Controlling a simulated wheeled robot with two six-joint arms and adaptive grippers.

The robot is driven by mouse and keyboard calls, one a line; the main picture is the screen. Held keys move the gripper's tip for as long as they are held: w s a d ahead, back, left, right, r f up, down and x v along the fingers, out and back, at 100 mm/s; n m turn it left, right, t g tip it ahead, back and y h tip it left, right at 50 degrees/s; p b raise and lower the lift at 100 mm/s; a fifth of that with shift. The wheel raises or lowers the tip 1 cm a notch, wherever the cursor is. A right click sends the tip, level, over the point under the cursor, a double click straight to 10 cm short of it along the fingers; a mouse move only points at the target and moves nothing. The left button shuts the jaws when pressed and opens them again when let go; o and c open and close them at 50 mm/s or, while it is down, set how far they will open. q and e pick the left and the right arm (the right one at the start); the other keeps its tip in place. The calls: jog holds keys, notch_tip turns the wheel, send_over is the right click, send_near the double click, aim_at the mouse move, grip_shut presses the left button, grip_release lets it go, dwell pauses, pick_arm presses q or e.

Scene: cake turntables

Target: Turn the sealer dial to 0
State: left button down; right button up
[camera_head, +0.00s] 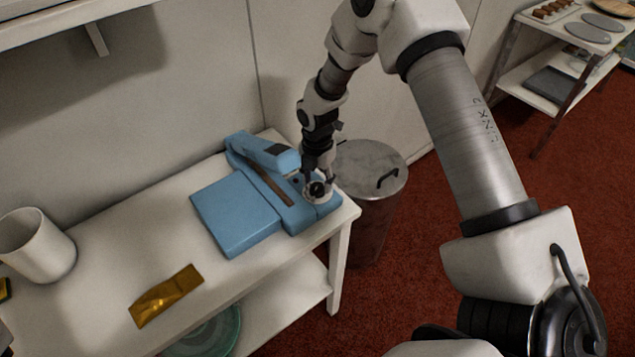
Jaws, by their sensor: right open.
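The blue sealer (236,216) sits on the white table near its right end, with its hinged arm (262,152) raised over a dark strip. The sealer dial (318,190) is a small dark knob on a pale round plate at the sealer's right end. My right gripper (318,178) points down at the dial from above, its fingers open around or just over the knob. I cannot tell whether they touch it. The fingers partly cover the dial, and its marks are too small to read. My left gripper is not in view.
A gold packet (166,295) and a white cup (38,245) are on the table to the left. A metal bin (372,172) with a lid stands on the red carpet just beyond the table's right end. A shelf cart (560,85) is at the far right.

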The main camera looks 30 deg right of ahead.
aim_at(318, 186)
notch_tip(318, 186, up, 11)
jog(key=shift+f, duration=0.15)
dwell(0.4)
